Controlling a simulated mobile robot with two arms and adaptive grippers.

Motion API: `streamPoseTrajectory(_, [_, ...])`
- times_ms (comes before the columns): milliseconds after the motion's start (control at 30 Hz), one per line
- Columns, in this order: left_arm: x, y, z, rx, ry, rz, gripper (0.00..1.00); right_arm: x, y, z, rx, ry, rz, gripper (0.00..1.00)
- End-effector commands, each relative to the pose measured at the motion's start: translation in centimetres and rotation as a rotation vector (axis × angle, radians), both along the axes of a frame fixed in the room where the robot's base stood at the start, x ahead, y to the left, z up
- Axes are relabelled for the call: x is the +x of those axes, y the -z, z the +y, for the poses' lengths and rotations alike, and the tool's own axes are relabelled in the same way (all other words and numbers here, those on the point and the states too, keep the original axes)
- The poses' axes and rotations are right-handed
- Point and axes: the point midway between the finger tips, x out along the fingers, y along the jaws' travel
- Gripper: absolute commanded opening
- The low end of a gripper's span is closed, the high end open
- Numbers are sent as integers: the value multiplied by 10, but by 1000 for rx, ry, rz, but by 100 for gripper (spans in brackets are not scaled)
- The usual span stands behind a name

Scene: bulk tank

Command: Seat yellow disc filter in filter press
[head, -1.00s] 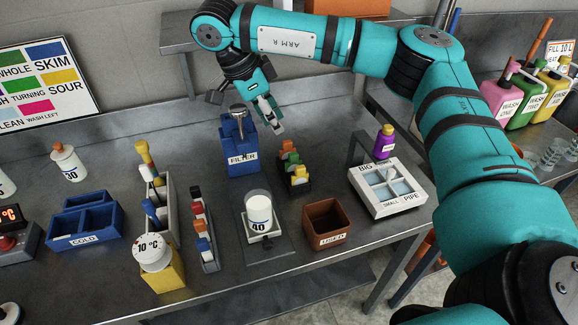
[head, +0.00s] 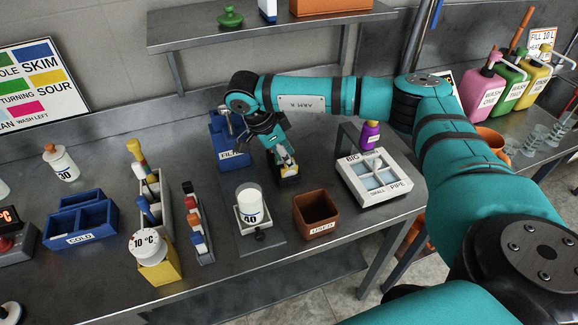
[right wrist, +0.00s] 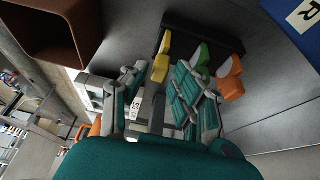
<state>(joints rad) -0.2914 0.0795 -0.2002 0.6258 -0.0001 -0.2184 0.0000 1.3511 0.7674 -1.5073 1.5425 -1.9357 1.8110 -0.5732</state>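The yellow disc filter (right wrist: 161,62) stands in the dark rack (right wrist: 182,27) beside a green disc (right wrist: 201,58) and an orange disc (right wrist: 231,80). My right gripper (head: 287,168) is down at this rack and hides most of it in the head view. In the right wrist view its fingers (right wrist: 157,82) are apart, with the yellow disc ahead between them; I cannot tell whether they touch it. The blue filter press (head: 222,130) stands just left of the gripper, partly behind my arm; its corner (right wrist: 295,20) shows in the right wrist view. My left gripper is out of view.
The brown used bin (head: 318,214) stands in front of the rack. A scale with a white cup (head: 250,203) stands to the left. A shelf (head: 260,35) runs behind.

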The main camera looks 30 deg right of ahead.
Motion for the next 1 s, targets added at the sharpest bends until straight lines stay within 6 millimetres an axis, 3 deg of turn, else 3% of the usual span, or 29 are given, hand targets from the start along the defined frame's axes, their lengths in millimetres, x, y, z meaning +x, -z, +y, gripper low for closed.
streamPoseTrajectory(200, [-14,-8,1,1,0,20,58,-2,21,-8,0,0,1,28])
streamPoseTrajectory(433, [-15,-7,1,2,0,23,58,-2,23,-9,0,0,-1,28])
streamPoseTrajectory(667, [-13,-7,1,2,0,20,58,-2,23,-9,0,0,-1,0])
streamPoseTrajectory(1000, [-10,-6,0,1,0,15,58,-1,18,-8,1,0,-4,0])
